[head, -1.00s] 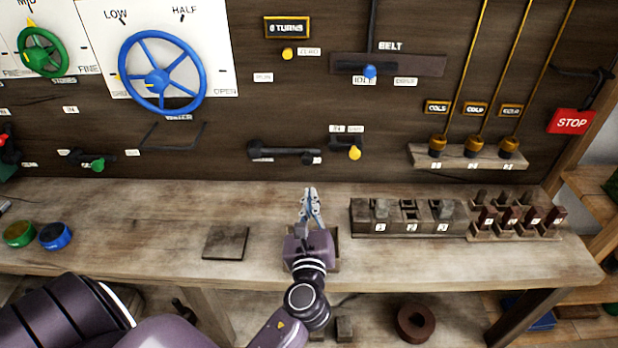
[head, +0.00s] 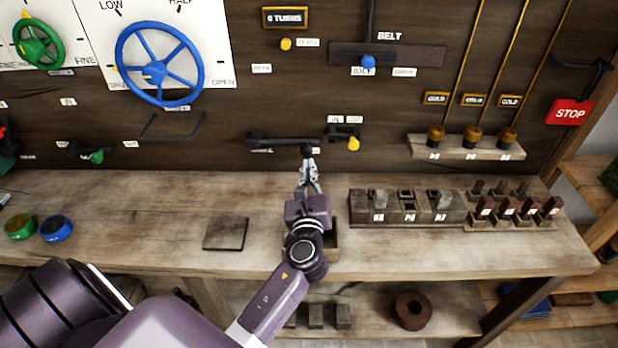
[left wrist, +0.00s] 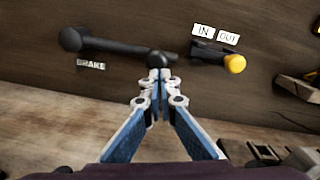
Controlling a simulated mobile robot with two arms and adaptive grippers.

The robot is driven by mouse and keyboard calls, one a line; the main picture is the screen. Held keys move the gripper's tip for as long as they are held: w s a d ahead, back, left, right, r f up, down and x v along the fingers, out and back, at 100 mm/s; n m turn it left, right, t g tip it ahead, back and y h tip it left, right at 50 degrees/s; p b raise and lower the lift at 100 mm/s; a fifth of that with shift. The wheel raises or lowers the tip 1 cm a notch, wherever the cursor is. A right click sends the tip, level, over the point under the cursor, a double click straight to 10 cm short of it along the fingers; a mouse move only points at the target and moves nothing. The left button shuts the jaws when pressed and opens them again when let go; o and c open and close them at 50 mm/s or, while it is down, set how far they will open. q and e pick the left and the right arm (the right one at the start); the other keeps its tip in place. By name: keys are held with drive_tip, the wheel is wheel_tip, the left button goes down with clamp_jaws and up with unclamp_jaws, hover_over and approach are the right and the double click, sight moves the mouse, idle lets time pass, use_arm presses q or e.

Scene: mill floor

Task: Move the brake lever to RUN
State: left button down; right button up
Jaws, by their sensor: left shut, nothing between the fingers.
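The brake lever (head: 283,141) is a black bar lying nearly level on the dark wall panel. In the left wrist view its pivot is at the left, its bar (left wrist: 112,46) runs right, and its round black knob (left wrist: 157,59) is at the right end. A BRAKE label sits below the bar; I cannot read a RUN mark. My left gripper (head: 308,165) points at the knob with its fingers shut and empty. In the left wrist view the fingertips (left wrist: 157,76) are just below the knob; I cannot tell if they touch. My right gripper is not in view.
A yellow-knobbed lever (head: 353,144) with IN and OUT labels is close to the right of the brake knob. The blue belt knob (head: 368,62) is above. On the bench (head: 130,205), a dark block rack (head: 365,222) stands right of my arm and a flat dark plate (head: 226,233) left.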

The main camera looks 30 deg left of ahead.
use_arm(q)
drive_tip(key=shift+x, duration=1.15)
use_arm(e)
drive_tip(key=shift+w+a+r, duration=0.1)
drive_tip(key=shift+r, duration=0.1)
use_arm(q)
drive_tip(key=shift+r, duration=0.4)
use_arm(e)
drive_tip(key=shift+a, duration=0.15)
